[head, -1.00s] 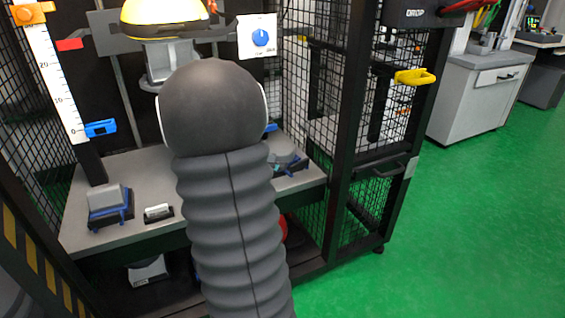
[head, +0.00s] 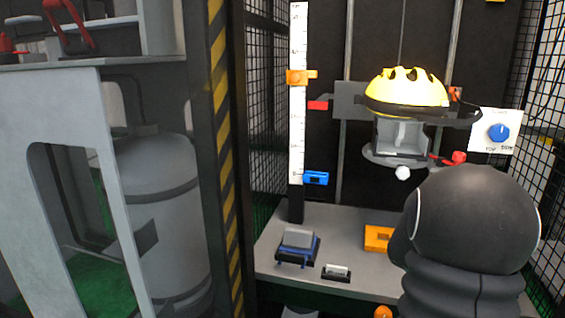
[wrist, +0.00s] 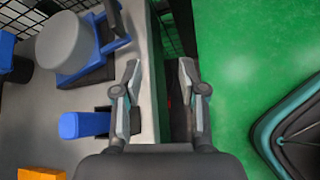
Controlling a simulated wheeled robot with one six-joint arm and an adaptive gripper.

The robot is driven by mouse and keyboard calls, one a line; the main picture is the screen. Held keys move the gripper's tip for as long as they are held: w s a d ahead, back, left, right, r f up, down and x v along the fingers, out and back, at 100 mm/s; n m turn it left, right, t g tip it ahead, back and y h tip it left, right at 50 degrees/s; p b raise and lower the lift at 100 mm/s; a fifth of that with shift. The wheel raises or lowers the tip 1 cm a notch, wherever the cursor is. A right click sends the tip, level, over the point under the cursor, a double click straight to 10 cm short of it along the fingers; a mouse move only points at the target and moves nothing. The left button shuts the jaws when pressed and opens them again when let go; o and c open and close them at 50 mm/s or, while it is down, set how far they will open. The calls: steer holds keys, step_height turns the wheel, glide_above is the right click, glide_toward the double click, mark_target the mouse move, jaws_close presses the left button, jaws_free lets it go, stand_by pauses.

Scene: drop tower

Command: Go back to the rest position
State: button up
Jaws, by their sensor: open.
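My gripper (wrist: 162,95) shows in the wrist view, open and empty, with its two fingers apart on either side of the grey table's edge (wrist: 145,60). Nothing is between the fingertips but the dark gap past the edge. In the head view my arm covers the lower right and hides the gripper. The drop tower's grey table (head: 345,282) lies below a yellow helmet (head: 408,92) on its carriage.
In the wrist view a blue block (wrist: 84,124), a grey cylinder (wrist: 64,47) and an orange block (wrist: 42,173) are left of my gripper. Green floor (wrist: 235,60) lies right, with a dark teal-edged object (wrist: 298,135). A striped post (head: 222,130) and grey tank (head: 165,190) stand left.

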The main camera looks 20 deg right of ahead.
steer(key=s+a+r+m+t+y, duration=0.1)
steer(key=a+r+m+t+y, duration=0.2)
steer(key=a, duration=1.1)
steer(key=s+a+r+m+t+y, duration=0.2)
steer(key=a+r+m+t+y, duration=0.1)
steer(key=a, duration=1.1)
steer(key=s+a+r+m+t+y, duration=0.2)
steer(key=a+r+m+t+y, duration=0.1)
steer(key=a, duration=1.1)
steer(key=shift+r+t+y, duration=0.4)
steer(key=shift+r+y, duration=0.1)
steer(key=shift+r, duration=0.2)
